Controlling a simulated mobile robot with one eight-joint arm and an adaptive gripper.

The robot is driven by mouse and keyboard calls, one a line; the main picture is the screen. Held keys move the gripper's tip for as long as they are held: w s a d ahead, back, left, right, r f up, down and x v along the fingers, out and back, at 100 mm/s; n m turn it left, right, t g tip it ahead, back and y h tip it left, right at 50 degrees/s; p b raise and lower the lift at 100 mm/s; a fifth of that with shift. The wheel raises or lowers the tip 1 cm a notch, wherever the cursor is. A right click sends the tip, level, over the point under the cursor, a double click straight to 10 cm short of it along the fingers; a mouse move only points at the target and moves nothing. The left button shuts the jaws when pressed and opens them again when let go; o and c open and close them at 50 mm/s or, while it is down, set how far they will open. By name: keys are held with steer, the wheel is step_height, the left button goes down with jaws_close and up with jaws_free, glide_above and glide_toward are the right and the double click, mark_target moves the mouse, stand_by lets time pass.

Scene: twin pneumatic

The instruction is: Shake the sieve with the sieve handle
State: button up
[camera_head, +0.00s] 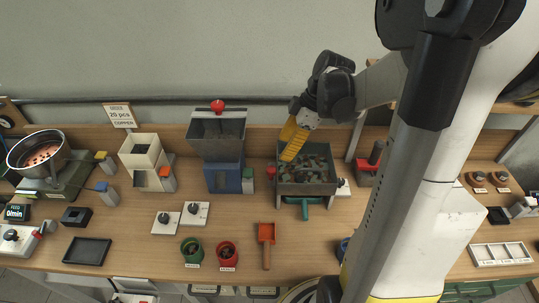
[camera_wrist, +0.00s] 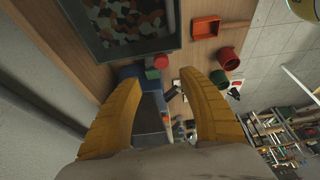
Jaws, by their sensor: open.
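The sieve (camera_head: 306,189) is a dark grey square box holding many grey and brown pieces, right of the middle of the bench. A teal handle (camera_head: 304,205) sticks out at its front. In the wrist view part of the sieve (camera_wrist: 140,52) shows at the top; I cannot make out its handle there. My gripper (camera_head: 287,156), with yellow fingers, is over the sieve's back left corner, away from the handle. In the wrist view my gripper (camera_wrist: 157,82) has its fingers apart with nothing between them.
A grey hopper on a blue base (camera_head: 222,176) stands left of the sieve. A red-topped grey device (camera_head: 371,164) stands to its right. An orange scoop (camera_head: 266,234), a green cup (camera_head: 191,250) and a red cup (camera_head: 226,253) are in front. My arm covers the bench at right.

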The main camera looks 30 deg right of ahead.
mark_target(272, 169)
steer(key=shift+f, duration=0.35)
steer(key=b+x, duration=0.3)
steer(key=x, duration=0.7)
steer(key=shift+a, duration=0.2)
steer(key=shift+r, duration=0.1)
jaws_close()
